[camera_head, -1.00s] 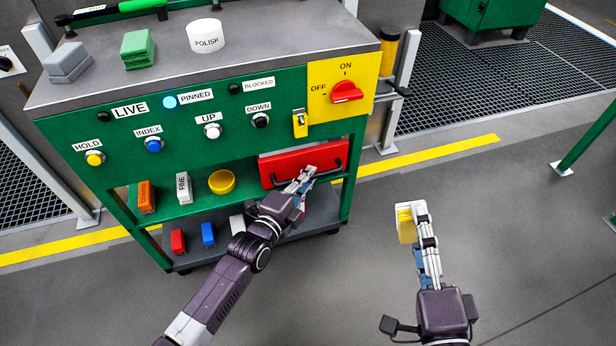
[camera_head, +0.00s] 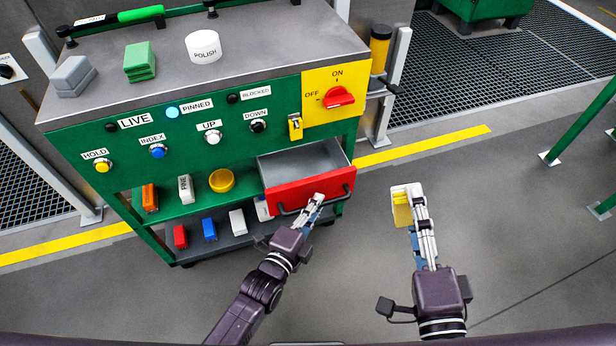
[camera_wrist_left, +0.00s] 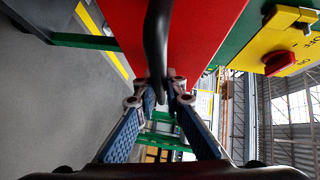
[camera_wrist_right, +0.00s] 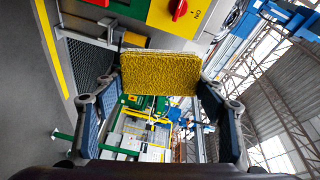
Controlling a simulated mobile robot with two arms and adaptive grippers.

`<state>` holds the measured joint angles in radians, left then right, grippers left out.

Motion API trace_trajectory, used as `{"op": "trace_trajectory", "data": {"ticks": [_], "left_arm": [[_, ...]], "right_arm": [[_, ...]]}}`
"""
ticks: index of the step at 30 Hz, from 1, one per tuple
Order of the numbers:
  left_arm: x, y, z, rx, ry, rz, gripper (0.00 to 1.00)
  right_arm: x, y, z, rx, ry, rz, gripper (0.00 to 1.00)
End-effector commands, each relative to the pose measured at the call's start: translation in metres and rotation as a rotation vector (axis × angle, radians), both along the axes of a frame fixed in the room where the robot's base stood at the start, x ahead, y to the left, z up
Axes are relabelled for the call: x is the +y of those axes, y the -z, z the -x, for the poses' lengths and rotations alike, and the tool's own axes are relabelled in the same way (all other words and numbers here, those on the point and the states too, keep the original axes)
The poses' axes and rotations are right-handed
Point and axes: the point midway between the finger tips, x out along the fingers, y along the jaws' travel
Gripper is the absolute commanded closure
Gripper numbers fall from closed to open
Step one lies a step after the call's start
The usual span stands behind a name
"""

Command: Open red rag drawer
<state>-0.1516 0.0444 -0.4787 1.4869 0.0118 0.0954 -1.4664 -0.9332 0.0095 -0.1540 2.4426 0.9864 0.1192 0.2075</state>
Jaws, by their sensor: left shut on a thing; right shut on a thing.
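The red drawer (camera_head: 312,192) in the green cart stands pulled out, and its grey inside shows empty in the head view. My left gripper (camera_head: 316,200) is shut on the drawer's black handle (camera_wrist_left: 157,45), which passes between its fingers in the left wrist view. The drawer's red front (camera_wrist_left: 190,40) fills the top of that view. My right gripper (camera_head: 411,195) is shut on a yellow block with a pale backing (camera_head: 401,208), held in the air right of the cart. The block's rough yellow face (camera_wrist_right: 160,73) shows in the right wrist view.
The cart's panel has a red switch (camera_head: 339,97) and several buttons. A shelf below holds a yellow round tin (camera_head: 221,180) and an orange block (camera_head: 150,197). A white POLISH puck (camera_head: 203,46) and a green block (camera_head: 139,61) sit on top.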

Motion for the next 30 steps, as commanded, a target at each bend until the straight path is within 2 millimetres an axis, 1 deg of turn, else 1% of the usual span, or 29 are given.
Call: {"op": "trace_trajectory", "data": {"ticks": [1,6,9,12,17,26,27,28,30], "left_arm": [[-0.004,-0.004,0.015,0.008,-0.002,0.002,1.00],[-0.016,-0.002,0.049,0.005,-0.002,0.000,1.00],[-0.020,-0.001,0.063,0.003,-0.002,0.000,1.00],[-0.023,-0.001,0.073,0.001,-0.002,0.000,1.00],[-0.025,0.000,0.079,-0.001,-0.002,0.000,1.00],[-0.025,0.001,0.079,-0.001,-0.002,-0.001,1.00],[-0.025,0.001,0.079,-0.001,-0.002,-0.001,0.87],[-0.025,0.001,0.079,-0.001,-0.002,-0.001,0.84],[-0.025,0.001,0.079,-0.001,-0.002,-0.001,0.83]], "right_arm": [[0.000,-0.013,0.000,0.000,0.000,0.000,0.58],[0.000,-0.024,0.000,0.000,0.000,0.000,0.58],[0.000,-0.028,0.000,0.000,0.000,0.000,0.58],[0.000,-0.031,0.000,0.000,0.000,0.000,0.58],[0.000,-0.032,0.000,0.000,0.000,0.000,0.58],[0.000,-0.031,0.000,0.000,0.000,0.000,0.58],[0.000,-0.031,0.000,0.000,0.000,0.000,0.58],[0.000,-0.031,0.000,0.000,0.000,0.000,0.58],[0.000,-0.031,0.000,0.000,0.000,0.000,0.58]]}}
